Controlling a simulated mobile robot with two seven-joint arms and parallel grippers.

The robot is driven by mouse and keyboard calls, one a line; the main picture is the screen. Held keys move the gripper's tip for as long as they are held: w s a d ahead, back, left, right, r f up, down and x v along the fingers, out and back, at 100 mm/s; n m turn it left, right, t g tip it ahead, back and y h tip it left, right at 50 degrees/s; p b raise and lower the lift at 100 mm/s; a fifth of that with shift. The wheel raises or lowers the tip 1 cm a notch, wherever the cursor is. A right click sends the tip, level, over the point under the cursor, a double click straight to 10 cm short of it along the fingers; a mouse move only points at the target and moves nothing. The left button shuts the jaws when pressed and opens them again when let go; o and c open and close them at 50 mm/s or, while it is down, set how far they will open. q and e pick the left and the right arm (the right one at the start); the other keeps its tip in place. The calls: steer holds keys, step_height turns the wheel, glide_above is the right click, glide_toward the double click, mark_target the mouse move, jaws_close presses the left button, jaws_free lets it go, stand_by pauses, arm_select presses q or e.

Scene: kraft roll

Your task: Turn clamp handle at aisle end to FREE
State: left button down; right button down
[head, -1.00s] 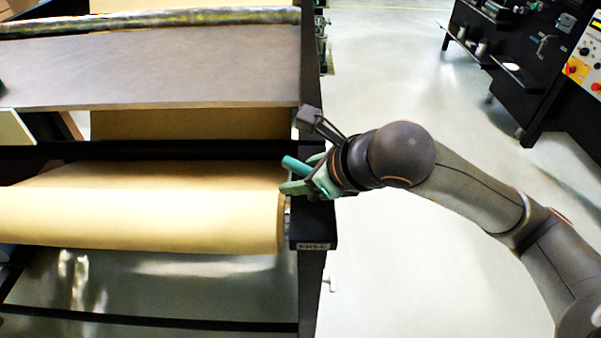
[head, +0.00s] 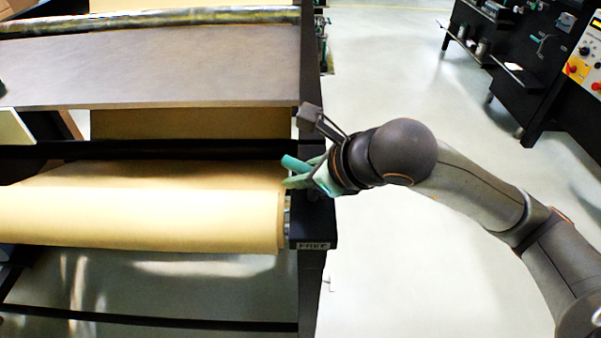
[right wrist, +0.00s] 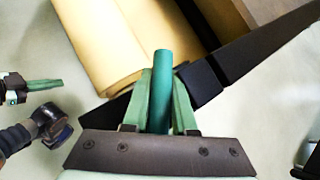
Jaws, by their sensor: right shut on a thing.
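The clamp handle (head: 295,163) is a teal bar at the right end of the kraft roll (head: 150,205), above the dark end bracket (head: 313,232). In the head view it points left and slightly up. My right gripper (head: 297,181) is shut on the handle. In the right wrist view the handle (right wrist: 161,75) stands between the two pale green fingers (right wrist: 162,105), its tip reaching past them. The handle's pivot is hidden behind the gripper. My left gripper (right wrist: 45,85) seems to show small at the left of the right wrist view, away from the handle; its jaw gap is unclear.
A small label (head: 313,245) is on the bracket's front face, its lettering blurred. A grey table panel (head: 170,65) lies behind the roll. The aisle floor (head: 400,70) at the right is clear up to a dark machine bench (head: 520,95).

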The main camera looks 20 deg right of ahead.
steer(key=shift+f+n+g+y+b, duration=0.35)
steer(key=shift+n+b, duration=0.35)
steer(key=shift+b, duration=0.25)
steer(key=shift+s+a+r+n+y+b, duration=0.1)
steer(key=shift+n+y+b, duration=0.15)
steer(key=shift+n+b, duration=0.2)
steer(key=shift+s+a+n+g+y+b, duration=0.15)
steer(key=shift+n+g+y+b, duration=0.4)
steer(key=shift+n+b, duration=0.15)
steer(key=shift+s+a+r+n+g+y, duration=0.15)
steer(key=shift+n+g+y, duration=0.1)
steer(key=shift+n, duration=0.2)
steer(key=shift+s+r+n+g+y, duration=0.1)
steer(key=shift+n+g, duration=0.15)
steer(key=shift+n, duration=0.15)
steer(key=c, duration=0.7)
jaws_free()
steer(key=shift+c, duration=0.2)
